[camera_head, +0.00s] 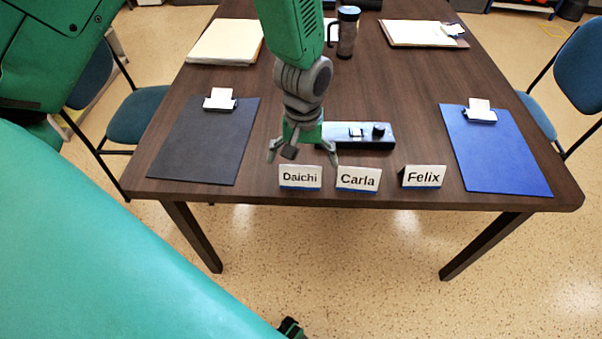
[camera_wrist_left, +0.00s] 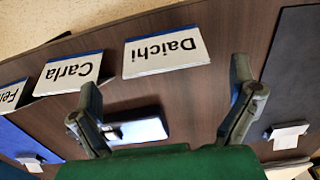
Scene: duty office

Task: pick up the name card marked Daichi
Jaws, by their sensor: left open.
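The Daichi name card (camera_head: 300,177) is a white folded card with black letters and a blue lower edge. It stands at the near edge of the dark wooden table (camera_head: 270,100), left of the Carla card (camera_head: 358,178) and the Felix card (camera_head: 423,176). In the left wrist view the Daichi card (camera_wrist_left: 165,52) is upside down, beyond the fingertips. My left gripper (camera_head: 303,158) is open and empty, its fingers spread just behind and above the Daichi card; it also shows in the left wrist view (camera_wrist_left: 162,92). My right gripper cannot be made out.
A black clipboard (camera_head: 205,140) lies to the left and a blue clipboard (camera_head: 495,150) to the right. A dark box-like device (camera_head: 360,137) lies behind the cards. Chairs stand at both sides.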

